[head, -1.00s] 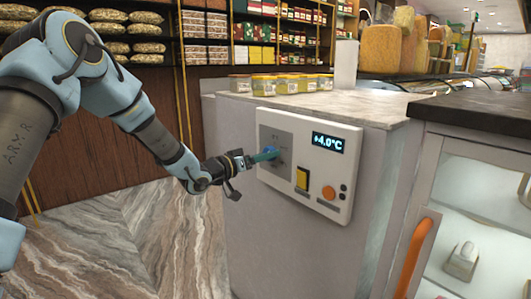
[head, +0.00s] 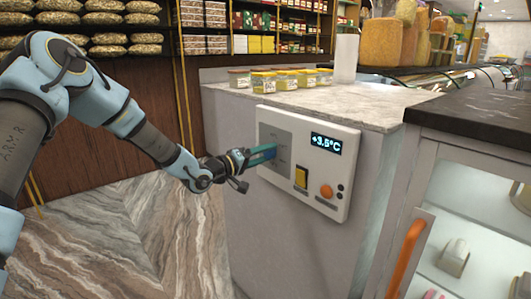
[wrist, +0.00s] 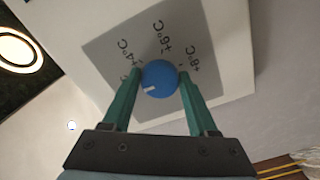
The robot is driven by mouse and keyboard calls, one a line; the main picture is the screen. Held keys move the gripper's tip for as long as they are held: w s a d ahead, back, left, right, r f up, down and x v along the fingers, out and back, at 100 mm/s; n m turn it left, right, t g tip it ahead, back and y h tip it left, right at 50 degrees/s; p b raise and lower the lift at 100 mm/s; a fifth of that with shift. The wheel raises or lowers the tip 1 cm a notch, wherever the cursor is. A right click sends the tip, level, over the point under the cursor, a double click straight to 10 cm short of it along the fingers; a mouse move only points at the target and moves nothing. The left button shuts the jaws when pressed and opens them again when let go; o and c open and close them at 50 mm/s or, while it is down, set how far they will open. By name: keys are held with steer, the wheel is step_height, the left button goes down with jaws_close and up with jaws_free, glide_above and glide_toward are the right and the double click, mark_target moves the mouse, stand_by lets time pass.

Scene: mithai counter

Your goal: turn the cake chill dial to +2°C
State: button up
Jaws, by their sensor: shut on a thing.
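The cake chill dial (wrist: 162,76) is a round blue knob with a short white mark, on a grey plate (wrist: 100,40) printed with +4°C, +6°C and +8°C. In the wrist view the mark points to the lower left, below the +4°C label; other labels are hidden. My gripper (head: 266,154) has its teal fingers shut on the dial, one on each side. In the head view the fingers hide the dial. The display (head: 326,144) on the white control panel (head: 310,178) reads +3.5°C.
Yellow-lidded jars (head: 287,79) stand on the counter top (head: 350,103). A glass-fronted case with an orange handle (head: 405,258) is at the right. The marble floor (head: 130,240) at left is clear.

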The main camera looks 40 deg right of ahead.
stand_by(0.4)
steer(key=o, duration=1.4)
steer(key=a, duration=0.3)
steer(key=a+b, duration=0.1)
steer(key=a, duration=0.3)
steer(key=a+b, duration=0.1)
steer(key=a, duration=0.2)
steer(key=shift+w+a, duration=0.3)
steer(key=shift+a, duration=0.1)
